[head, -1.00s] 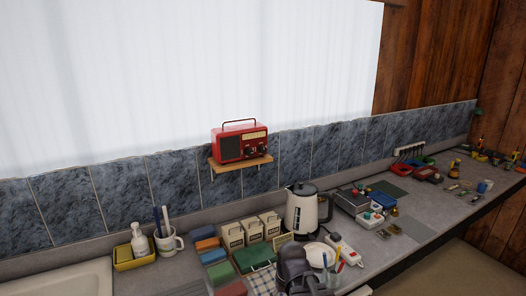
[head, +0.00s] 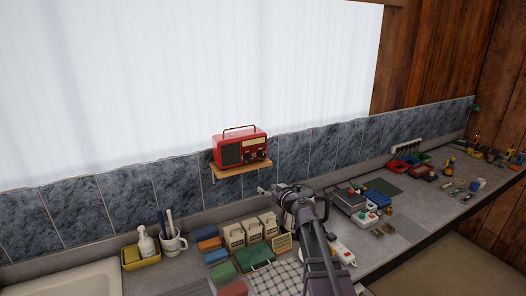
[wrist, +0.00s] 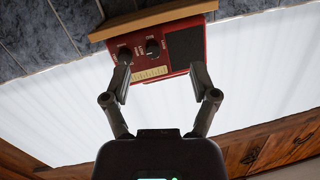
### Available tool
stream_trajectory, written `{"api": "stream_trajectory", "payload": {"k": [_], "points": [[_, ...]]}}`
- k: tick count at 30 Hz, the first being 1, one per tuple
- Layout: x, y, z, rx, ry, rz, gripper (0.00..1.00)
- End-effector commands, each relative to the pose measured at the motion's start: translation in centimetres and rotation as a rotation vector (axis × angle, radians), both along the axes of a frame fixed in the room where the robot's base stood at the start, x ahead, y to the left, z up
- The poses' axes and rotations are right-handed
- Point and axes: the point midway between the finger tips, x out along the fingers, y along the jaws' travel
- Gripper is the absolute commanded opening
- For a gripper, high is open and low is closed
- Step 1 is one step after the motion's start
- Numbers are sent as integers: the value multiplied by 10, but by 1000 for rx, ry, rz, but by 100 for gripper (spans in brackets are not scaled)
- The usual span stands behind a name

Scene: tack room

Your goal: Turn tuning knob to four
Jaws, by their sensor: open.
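A red radio (head: 240,150) with a carry handle stands on a small wooden shelf (head: 243,170) against the tiled wall. It also shows upside down in the wrist view (wrist: 165,70). Its front has a dark speaker grille, a pale dial strip and two dark knobs: one knob (wrist: 152,47) nearer the grille and another knob (wrist: 123,55) nearer the end. I cannot tell which is for tuning, and the markings are too small to read. My gripper (wrist: 160,76) is open and empty, its fingers pointing towards the radio, apparently apart from it. In the head view, my gripper (head: 264,190) is below and right of the radio.
My arm hides most of the kettle. Trays and tools lie further right. The space before the radio looks clear.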

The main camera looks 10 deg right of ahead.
Motion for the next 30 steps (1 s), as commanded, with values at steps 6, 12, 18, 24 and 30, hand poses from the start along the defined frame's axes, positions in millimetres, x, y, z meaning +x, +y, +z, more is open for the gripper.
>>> {"api": "stream_trajectory", "payload": {"k": [6, 12, 18, 24, 30], "points": [[29, -37, 39, 28, -111, -145, 76], [35, -49, 46, 33, -137, -193, 76], [35, -49, 46, 34, -139, -194, 76], [36, -48, 45, 34, -138, -193, 76], [46, -46, 45, 34, -138, -192, 76]]}}
